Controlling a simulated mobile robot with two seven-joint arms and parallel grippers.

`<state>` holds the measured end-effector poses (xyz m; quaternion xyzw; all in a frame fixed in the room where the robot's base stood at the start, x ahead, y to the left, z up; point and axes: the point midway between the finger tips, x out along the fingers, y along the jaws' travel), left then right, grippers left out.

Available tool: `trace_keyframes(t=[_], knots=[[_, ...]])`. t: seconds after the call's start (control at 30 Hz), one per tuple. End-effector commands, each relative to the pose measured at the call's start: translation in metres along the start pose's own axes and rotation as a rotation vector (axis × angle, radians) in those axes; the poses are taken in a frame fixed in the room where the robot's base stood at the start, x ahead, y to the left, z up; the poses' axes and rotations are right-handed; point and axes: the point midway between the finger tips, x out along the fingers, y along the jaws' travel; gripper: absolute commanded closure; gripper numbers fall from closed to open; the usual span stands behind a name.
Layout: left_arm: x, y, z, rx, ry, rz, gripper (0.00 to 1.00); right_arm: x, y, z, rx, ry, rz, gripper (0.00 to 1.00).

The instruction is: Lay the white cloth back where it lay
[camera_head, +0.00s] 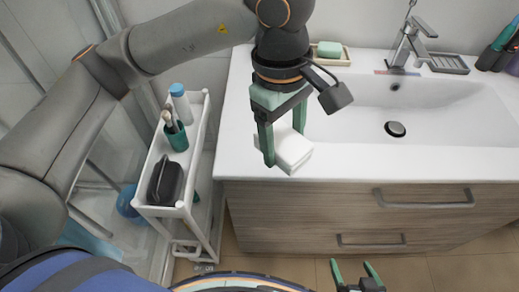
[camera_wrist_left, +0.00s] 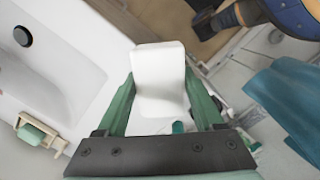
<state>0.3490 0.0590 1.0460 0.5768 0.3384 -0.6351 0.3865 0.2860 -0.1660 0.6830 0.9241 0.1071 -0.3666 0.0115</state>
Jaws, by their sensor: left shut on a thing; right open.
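The white cloth (camera_head: 294,152) is a folded, block-like pad at the front left edge of the white counter in the head view. My left gripper (camera_head: 283,143) points down and is shut on it, one finger on each side. In the left wrist view the cloth (camera_wrist_left: 158,65) sits between the green fingers of the left gripper (camera_wrist_left: 159,84). I cannot tell whether the cloth touches the counter or hangs just above it. My right gripper (camera_head: 352,267) is open and empty, low at the bottom of the head view, in front of the drawers.
A white cart (camera_head: 200,125) at left holds a blue-capped bottle (camera_head: 181,104), a green cup (camera_head: 176,136) and a black case (camera_head: 165,181). The sink basin (camera_head: 440,105) and tap (camera_head: 405,45) are to the right. A green soap (camera_head: 329,49) lies in a dish behind.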

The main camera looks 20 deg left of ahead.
Motion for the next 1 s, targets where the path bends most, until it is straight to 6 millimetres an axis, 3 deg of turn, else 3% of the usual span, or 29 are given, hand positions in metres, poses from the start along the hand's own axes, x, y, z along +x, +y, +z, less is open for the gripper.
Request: trace_keyframes(t=[0.2, 0.43, 0.57, 0.83, 1.0], knots=[[-0.008, -0.003, 0.034, -0.257, -0.008, 0.021, 0.75, 0.007, -0.001, 0.005, -0.001, 0.004, -0.003, 0.01], [-0.011, -0.004, 0.041, -0.375, -0.012, 0.027, 0.75, 0.008, -0.001, 0.003, -0.001, 0.01, -0.004, 0.01], [-0.004, 0.002, 0.019, -0.389, -0.012, 0.024, 0.75, 0.006, -0.001, 0.0, -0.002, 0.012, -0.004, 0.01], [0.019, 0.02, -0.048, -0.388, -0.012, 0.022, 0.75, 0.001, 0.002, -0.004, -0.002, 0.019, 0.003, 0.01], [0.049, 0.027, -0.075, -0.383, -0.012, 0.023, 0.75, 0.001, 0.003, -0.001, -0.002, 0.012, 0.005, 0.01]])
